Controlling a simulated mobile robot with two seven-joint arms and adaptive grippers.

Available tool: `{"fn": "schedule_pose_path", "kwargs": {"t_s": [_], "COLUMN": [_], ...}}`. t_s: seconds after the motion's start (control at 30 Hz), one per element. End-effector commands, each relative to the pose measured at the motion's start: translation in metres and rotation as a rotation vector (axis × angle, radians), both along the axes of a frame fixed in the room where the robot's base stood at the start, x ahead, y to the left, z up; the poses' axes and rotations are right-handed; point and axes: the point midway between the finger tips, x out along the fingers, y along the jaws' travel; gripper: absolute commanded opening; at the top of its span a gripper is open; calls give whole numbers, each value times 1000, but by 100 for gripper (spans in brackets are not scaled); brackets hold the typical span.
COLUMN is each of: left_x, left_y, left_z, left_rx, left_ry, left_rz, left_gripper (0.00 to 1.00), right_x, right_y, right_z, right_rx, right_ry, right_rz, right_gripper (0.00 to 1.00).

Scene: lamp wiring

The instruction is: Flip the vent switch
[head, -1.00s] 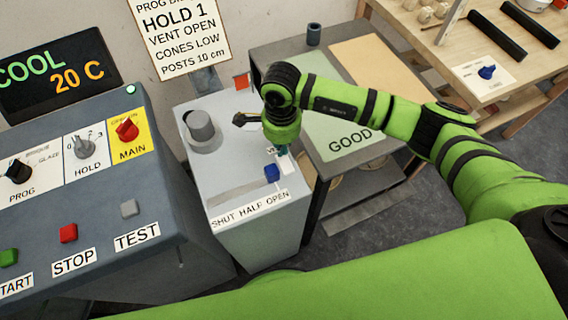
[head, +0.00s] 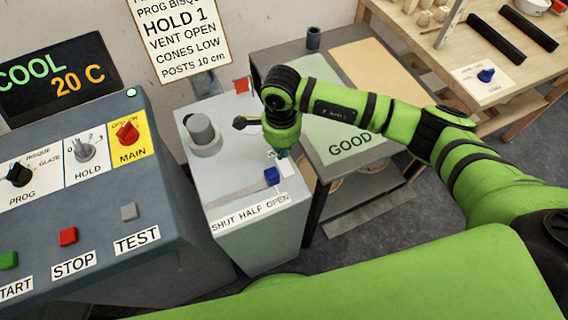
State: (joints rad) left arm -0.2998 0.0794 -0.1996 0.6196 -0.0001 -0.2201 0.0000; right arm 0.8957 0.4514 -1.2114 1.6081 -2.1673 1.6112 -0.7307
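The grey vent box (head: 230,150) stands in the middle of the head view. A small white switch plate (head: 287,168) is on its top near the right edge, beside a partly covered label. My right gripper (head: 279,153) points down right over this plate and hides much of it, so the switch's position and any contact cannot be made out. Its fingers are too small and covered to tell whether they are open. A blue slider knob (head: 271,175) sits just left of the plate, at the OPEN end of the SHUT HALF OPEN label (head: 250,213). My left gripper is not in view.
A grey round post (head: 202,132) stands on the box's back left. The control console (head: 100,210) with knobs and buttons is at the left. A grey table with a green GOOD mat (head: 335,130) is at the right, under my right arm.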

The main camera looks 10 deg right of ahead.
Motion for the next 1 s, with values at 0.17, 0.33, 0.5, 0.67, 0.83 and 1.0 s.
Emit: {"fn": "schedule_pose_path", "kwargs": {"t_s": [0.17, 0.33, 0.5, 0.67, 0.83, 1.0], "left_x": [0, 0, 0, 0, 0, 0], "left_y": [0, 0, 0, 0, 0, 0], "left_z": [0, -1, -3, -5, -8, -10], "left_rx": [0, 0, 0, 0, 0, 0], "left_ry": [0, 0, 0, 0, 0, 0], "left_rz": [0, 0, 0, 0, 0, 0], "left_gripper": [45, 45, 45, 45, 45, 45], "right_x": [0, 0, 0, 0, 0, 0], "right_y": [0, 0, 0, 0, 0, 0], "right_z": [0, -1, -3, -5, -8, -10], "right_rx": [0, 0, 0, 0, 0, 0], "right_ry": [0, 0, 0, 0, 0, 0], "right_rz": [0, 0, 0, 0, 0, 0], "right_gripper": [0, 0, 0, 0, 0, 0]}}
